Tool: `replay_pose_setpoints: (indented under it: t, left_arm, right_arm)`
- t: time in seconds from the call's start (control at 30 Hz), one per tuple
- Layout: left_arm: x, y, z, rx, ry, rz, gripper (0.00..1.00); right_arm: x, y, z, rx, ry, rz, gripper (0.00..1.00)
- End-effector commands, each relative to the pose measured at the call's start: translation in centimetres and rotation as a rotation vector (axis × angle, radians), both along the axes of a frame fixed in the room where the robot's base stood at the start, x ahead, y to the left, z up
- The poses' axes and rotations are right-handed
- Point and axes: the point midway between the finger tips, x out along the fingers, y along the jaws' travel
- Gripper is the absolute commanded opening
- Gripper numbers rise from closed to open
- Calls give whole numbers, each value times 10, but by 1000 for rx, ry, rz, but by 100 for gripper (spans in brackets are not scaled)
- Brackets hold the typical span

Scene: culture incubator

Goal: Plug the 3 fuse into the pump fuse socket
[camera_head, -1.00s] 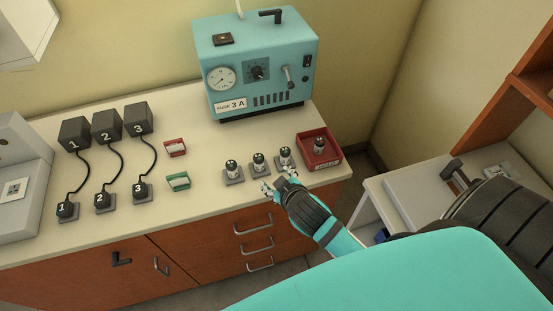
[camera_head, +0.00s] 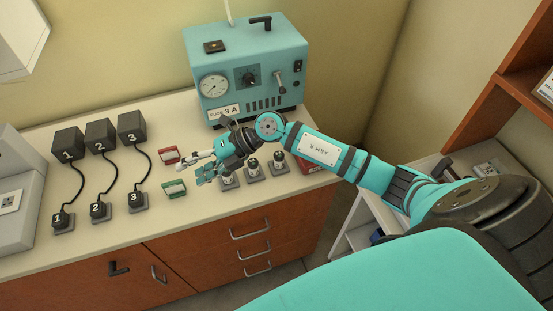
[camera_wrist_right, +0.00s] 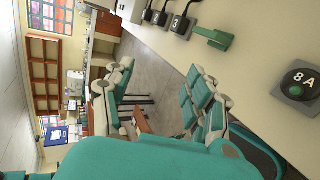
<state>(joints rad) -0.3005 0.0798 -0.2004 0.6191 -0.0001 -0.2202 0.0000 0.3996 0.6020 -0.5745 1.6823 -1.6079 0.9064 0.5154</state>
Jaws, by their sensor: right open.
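The teal pump (camera_head: 247,75) stands at the back of the counter with a label reading FUSE 3 A (camera_head: 225,112). A small dark plate with an orange spot (camera_head: 214,47) is on its top. Three dark fuses stand on grey bases in front of the pump: left fuse (camera_head: 228,179), middle fuse (camera_head: 253,169) and right fuse (camera_head: 277,162). Their ratings are unreadable in the head view. My right gripper (camera_head: 196,167) is open and empty, left of the left fuse, above the counter.
A red tray (camera_head: 312,164) is mostly hidden behind my right arm. A small red holder (camera_head: 169,155) and a green holder (camera_head: 174,189) lie left of my right gripper. Black blocks with cables and plugs numbered 1, 2 and 3 (camera_head: 132,127) stand further left.

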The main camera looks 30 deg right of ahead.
Motion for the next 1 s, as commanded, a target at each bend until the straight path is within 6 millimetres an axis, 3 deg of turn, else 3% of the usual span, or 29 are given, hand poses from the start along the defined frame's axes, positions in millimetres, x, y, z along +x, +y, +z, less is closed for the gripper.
replay_pose_setpoints:
  t: [0.1,0.2,0.4,0.5,0.7,1.0]
  left_arm:
    - [0,0,1,0,0,0,50]
    - [0,0,2,0,0,0,50]
    - [0,0,3,0,0,0,50]
    - [0,0,3,0,0,0,50]
    - [0,0,3,0,0,0,50]
    - [1,0,3,1,-1,0,50]
  right_arm:
    - [4,-52,-30,-299,58,67,56]
    - [5,-100,-45,-512,124,82,56]
    - [5,-186,-50,-831,254,50,56]
    - [4,-216,-46,-933,305,24,56]
    - [1,-245,-40,-1032,359,-7,56]
    - [1,-248,-39,-1040,363,-10,56]
